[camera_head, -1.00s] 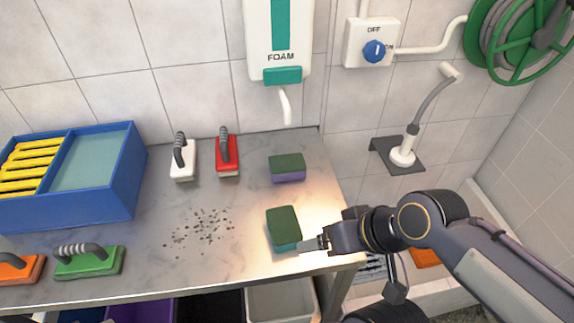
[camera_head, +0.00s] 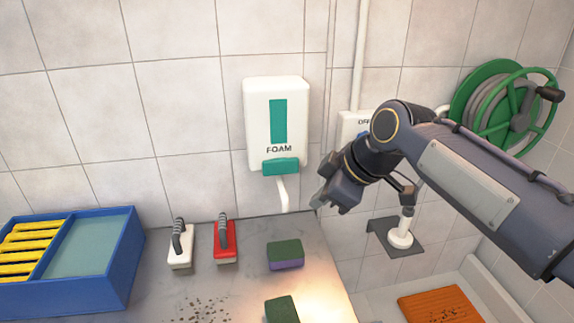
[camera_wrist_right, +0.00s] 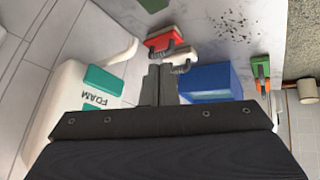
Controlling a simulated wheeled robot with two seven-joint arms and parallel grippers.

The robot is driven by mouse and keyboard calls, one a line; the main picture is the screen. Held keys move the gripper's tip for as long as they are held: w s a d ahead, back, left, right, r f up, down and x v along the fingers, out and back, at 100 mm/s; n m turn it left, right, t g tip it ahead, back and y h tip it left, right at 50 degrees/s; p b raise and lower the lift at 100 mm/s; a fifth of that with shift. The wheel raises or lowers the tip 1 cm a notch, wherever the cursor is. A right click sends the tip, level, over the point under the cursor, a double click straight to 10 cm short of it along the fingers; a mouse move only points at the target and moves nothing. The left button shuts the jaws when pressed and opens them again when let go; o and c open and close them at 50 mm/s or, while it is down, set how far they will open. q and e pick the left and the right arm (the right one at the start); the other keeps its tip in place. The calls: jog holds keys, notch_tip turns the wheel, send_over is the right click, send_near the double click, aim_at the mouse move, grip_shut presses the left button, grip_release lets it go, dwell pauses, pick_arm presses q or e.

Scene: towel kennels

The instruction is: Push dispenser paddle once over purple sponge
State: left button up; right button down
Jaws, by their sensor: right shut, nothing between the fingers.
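The white foam dispenser (camera_head: 262,125) hangs on the tiled wall, with a green paddle (camera_head: 281,166) at its lower edge and a white spout (camera_head: 282,194) below. The dispenser (camera_wrist_right: 70,105) and its paddle (camera_wrist_right: 103,80) also show in the right wrist view. The purple sponge (camera_head: 285,256) with a dark green top lies on the counter below the spout. My right gripper (camera_head: 316,204) is raised to the right of the spout, apart from the paddle; its fingers (camera_wrist_right: 159,84) are shut and empty. My left gripper is not in view.
A teal sponge with a green top (camera_head: 282,309) lies nearer on the counter (camera_head: 215,290). White (camera_head: 180,247) and red (camera_head: 225,244) brushes stand left of the purple sponge. A blue tray (camera_head: 120,262) is at the left. A valve box, hose reel (camera_head: 507,108) and hose holder (camera_head: 398,237) are at the right.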

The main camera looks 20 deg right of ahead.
aim_at(288, 166)
jog(key=w+d+r+n, duration=0.2)
jog(key=w+r+n, duration=0.2)
jog(key=w+r, duration=0.1)
jog(key=shift+w+r+n, duration=0.3)
jog(key=shift+w, duration=0.45)
jog(key=shift+d, duration=0.1)
jog(key=shift+w+a+f+p, duration=0.25)
jog(key=shift+w+f+p, duration=0.3)
jog(key=shift+w+f, duration=0.9)
jog(key=shift+w+a+f+p, duration=0.2)
jog(key=shift+w+f+p, duration=0.3)
jog(key=shift+w+f, duration=0.95)
jog(key=shift+w+a+f+p, duration=0.25)
jog(key=shift+w+f+p, duration=0.3)
jog(key=shift+w+f, duration=0.9)
jog(key=shift+w+r, duration=0.35)
jog(key=shift+w, duration=0.05)
